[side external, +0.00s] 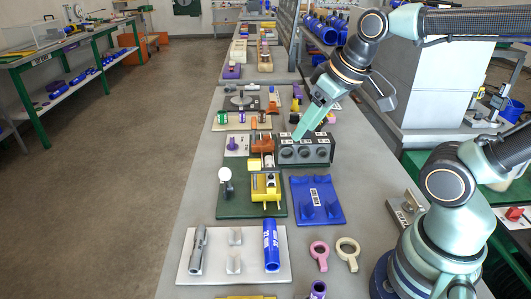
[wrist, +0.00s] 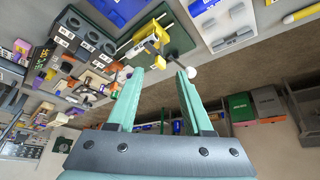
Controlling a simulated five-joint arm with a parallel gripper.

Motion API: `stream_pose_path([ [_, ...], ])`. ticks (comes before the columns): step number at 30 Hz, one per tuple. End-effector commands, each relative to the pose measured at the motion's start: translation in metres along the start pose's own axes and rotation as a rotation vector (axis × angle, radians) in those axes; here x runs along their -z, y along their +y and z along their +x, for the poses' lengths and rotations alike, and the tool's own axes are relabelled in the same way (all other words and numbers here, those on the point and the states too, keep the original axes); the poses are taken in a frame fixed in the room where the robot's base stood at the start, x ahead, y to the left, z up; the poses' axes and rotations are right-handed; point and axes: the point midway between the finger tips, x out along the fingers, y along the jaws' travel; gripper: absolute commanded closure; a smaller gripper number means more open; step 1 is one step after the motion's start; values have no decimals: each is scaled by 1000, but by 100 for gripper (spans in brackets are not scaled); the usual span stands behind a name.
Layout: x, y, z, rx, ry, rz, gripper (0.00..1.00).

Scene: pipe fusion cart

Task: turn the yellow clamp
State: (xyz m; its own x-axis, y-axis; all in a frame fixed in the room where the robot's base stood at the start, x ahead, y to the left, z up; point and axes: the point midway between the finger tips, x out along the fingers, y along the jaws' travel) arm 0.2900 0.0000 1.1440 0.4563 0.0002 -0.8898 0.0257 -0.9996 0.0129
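The yellow clamp (side external: 266,187) sits on a dark green base plate (side external: 237,203) in the middle of the grey table. In the wrist view, yellow clamp parts (wrist: 138,42) show beyond my left finger. A white ball-topped knob (side external: 224,174) stands at the left of the same plate. My gripper (side external: 299,135) is above the grey block, up and to the right of the clamp, and apart from it. In the wrist view, the teal fingers (wrist: 163,76) are spread with a gap and nothing held between them.
A grey block with round holes (side external: 304,150) stands just behind the clamp. A blue plate (side external: 317,199) lies right of it. A white board (side external: 205,272) in front bears a blue pipe (side external: 271,246). Pink (side external: 319,254) and cream (side external: 347,254) rings lie at front right.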

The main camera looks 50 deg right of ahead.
Motion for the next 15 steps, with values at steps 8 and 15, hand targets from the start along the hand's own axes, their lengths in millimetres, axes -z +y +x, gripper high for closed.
stream_pose_path([
  [8, 46, -1, 7, 24, -151, -233, 50],
  [15, 86, -2, 33, 82, -294, -469, 50],
])
